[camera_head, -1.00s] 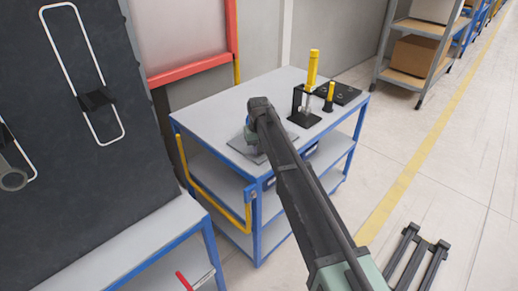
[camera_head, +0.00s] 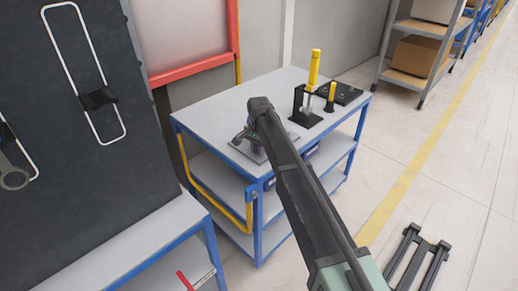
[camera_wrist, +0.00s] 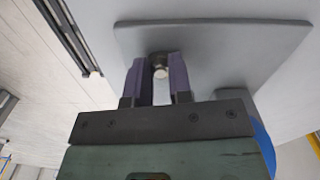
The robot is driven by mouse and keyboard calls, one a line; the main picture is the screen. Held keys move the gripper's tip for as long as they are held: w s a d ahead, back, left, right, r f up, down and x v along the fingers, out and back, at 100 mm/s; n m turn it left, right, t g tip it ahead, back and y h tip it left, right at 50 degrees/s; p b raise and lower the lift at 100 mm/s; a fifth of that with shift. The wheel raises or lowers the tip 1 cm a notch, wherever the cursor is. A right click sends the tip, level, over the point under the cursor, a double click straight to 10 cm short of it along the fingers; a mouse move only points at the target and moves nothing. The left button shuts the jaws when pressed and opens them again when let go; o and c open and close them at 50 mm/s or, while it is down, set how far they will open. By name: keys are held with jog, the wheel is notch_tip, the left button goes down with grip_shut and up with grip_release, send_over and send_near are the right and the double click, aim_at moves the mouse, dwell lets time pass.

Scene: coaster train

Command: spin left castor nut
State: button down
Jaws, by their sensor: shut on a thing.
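In the wrist view, the two purple-grey fingers of my gripper (camera_wrist: 159,62) are shut on a small round metal nut or stud end, the castor nut (camera_wrist: 161,72). It sits at the near edge of a flat grey plate (camera_wrist: 225,45). Only this one nut shows, so I cannot tell left from right by the picture. In the head view, the grey plate (camera_head: 237,147) lies on the top of a blue-framed cart.
The cart's grey top (camera_head: 215,107) is clear behind the plate. A black stand with a yellow-handled tool (camera_head: 314,68), a smaller yellow-topped piece (camera_head: 332,92) and a black plate (camera_head: 347,93) stand at its right. A dark tool board (camera_head: 75,150) with a wrench rises at left.

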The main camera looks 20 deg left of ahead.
jog(key=shift+a+m, duration=0.1)
jog(key=shift+m, duration=0.5)
jog(key=c, duration=1)
grip_release()
jog(key=shift+r, duration=0.1)
notch_tip(320, 180, up, 11)
jog(key=p, duration=1)
jog(key=shift+p, duration=0.4)
